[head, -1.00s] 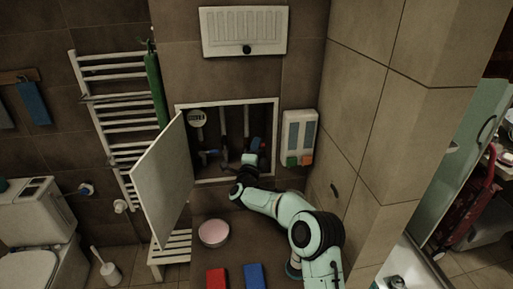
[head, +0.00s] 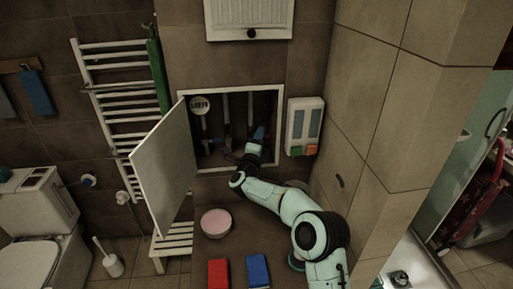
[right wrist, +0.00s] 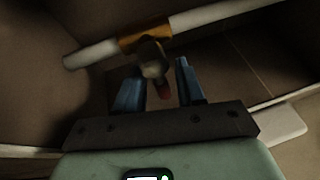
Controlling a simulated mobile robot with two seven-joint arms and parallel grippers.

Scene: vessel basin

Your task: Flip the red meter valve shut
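In the right wrist view a pipe with white ends and a brass fitting (right wrist: 145,38) crosses the top. A small valve body (right wrist: 152,62) hangs from the fitting, with a dark red handle tip (right wrist: 164,90) below it. My right gripper (right wrist: 158,84) has its two blue fingers apart, one on each side of the red tip in the picture; I cannot tell whether either touches it. In the head view my right gripper (head: 236,156) is inside the open wall niche, low among the pipes, and the red handle cannot be made out there. My left gripper is not in view.
The niche has a white frame (head: 282,115), and its white door (head: 163,163) stands open to the left. A round meter (head: 200,104) sits upper left inside. A dispenser (head: 304,127) hangs at the right. A pink bowl (head: 216,222) and red (head: 218,273) and blue (head: 258,270) blocks lie below.

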